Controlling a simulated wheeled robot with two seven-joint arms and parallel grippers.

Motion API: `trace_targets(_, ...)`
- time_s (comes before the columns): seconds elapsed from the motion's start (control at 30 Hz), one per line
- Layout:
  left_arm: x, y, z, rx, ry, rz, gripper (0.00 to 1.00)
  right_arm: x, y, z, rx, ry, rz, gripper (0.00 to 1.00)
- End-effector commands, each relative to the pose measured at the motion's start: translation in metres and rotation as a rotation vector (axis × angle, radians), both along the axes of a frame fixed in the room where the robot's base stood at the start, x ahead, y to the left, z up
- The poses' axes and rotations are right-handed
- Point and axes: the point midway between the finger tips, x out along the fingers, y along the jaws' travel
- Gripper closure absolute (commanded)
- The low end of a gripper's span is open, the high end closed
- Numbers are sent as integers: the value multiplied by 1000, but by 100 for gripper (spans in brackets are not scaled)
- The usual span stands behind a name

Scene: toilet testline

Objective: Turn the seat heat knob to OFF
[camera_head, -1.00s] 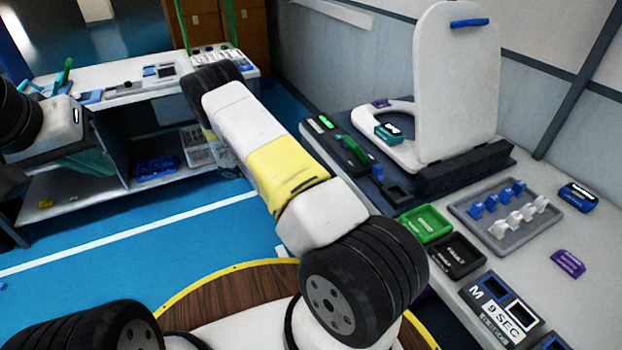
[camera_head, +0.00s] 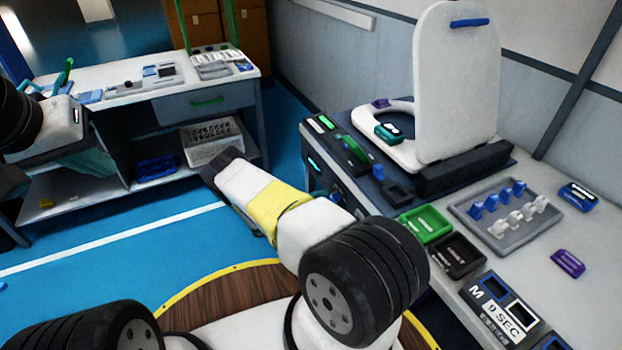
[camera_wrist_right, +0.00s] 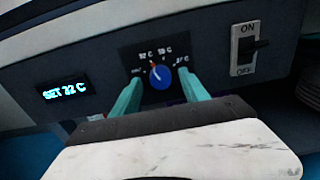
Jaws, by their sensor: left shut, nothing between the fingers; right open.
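The blue seat heat knob (camera_wrist_right: 160,78) sits on a black dial plate in the right wrist view. Its pointer mark is up and slightly left, toward a label that looks like 32 C; the leftmost label is too small to read. My right gripper (camera_wrist_right: 160,84) is open, its teal fingers on either side of the knob in the picture; contact cannot be told. My left gripper (camera_head: 103,163) is shut and empty at far left.
A display (camera_wrist_right: 64,92) reading SET 32 C is left of the knob, and an ON/OFF switch (camera_wrist_right: 248,48) is right of it. The toilet seat with raised lid (camera_head: 455,90) and a parts tray (camera_head: 510,240) are on the bench. Blue floor lies open at left.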

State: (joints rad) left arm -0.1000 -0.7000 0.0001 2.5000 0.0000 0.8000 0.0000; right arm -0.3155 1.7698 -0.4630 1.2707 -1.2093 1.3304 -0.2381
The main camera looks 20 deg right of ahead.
Motion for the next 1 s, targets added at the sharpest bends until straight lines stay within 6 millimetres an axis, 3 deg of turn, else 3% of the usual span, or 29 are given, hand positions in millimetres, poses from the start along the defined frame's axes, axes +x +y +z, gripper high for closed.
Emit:
trace_targets(0.13, 0, 0, 0, 0, 0, 0, 100, 1, -11, 0, 1, 1, 0, 47)
trace_targets(0.4, 0, 0, 0, 0, 0, 0, 100, 1, -13, 0, 1, 0, 0, 47)
trace_targets(0.7, 0, 0, 0, 0, 0, 0, 100, 1, -13, 0, 1, 0, 0, 100)
trace_targets(1.0, 0, 0, 0, 0, 0, 0, 100, 1, -12, 0, -1, 31, 0, 100)
